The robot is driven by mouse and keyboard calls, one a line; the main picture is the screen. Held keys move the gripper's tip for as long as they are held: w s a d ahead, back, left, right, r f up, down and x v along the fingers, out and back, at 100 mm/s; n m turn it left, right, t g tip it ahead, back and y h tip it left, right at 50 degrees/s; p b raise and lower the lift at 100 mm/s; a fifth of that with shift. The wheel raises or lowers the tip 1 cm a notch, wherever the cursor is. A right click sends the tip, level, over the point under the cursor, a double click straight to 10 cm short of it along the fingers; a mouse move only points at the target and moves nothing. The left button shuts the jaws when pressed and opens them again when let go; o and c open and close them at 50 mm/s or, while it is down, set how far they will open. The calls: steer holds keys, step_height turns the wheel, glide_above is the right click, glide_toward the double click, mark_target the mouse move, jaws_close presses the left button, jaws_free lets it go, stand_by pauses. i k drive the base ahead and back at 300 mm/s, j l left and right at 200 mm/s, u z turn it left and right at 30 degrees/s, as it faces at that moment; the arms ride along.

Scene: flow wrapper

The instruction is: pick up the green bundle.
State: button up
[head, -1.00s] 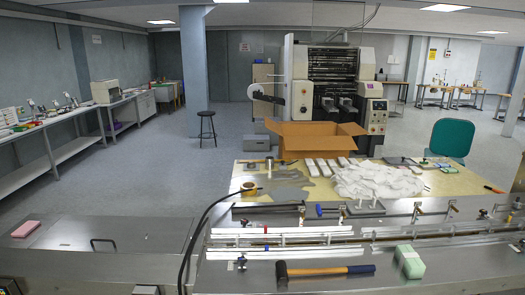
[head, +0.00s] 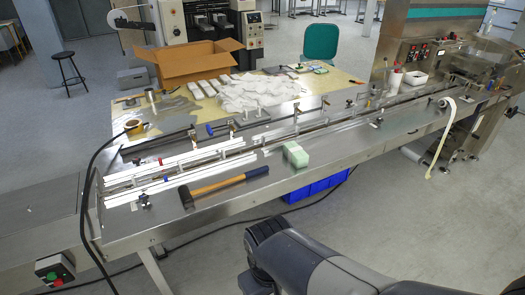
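The green bundle (head: 295,155) is a pale green block. It sits on the steel top of the long machine (head: 230,205), near its front edge, in the middle of the head view. A hammer (head: 222,186) with a dark head and an orange and blue handle lies to its left. My own arm shows as dark links at the bottom of the view, and my gripper is not in view. Nothing covers the bundle.
White rails (head: 180,162) run along the machine top behind the hammer. A blue crate (head: 318,186) is below the machine edge. A table with an open cardboard box (head: 195,62) and white cloth (head: 250,92) stands behind. The floor in front at right is clear.

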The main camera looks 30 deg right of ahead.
mark_target(294, 154)
steer(key=i+l, duration=0.6)
steer(key=l, duration=0.15)
steer(key=i+l, duration=0.65)
steer(key=k+l+z, duration=0.05)
steer(key=l, duration=0.05)
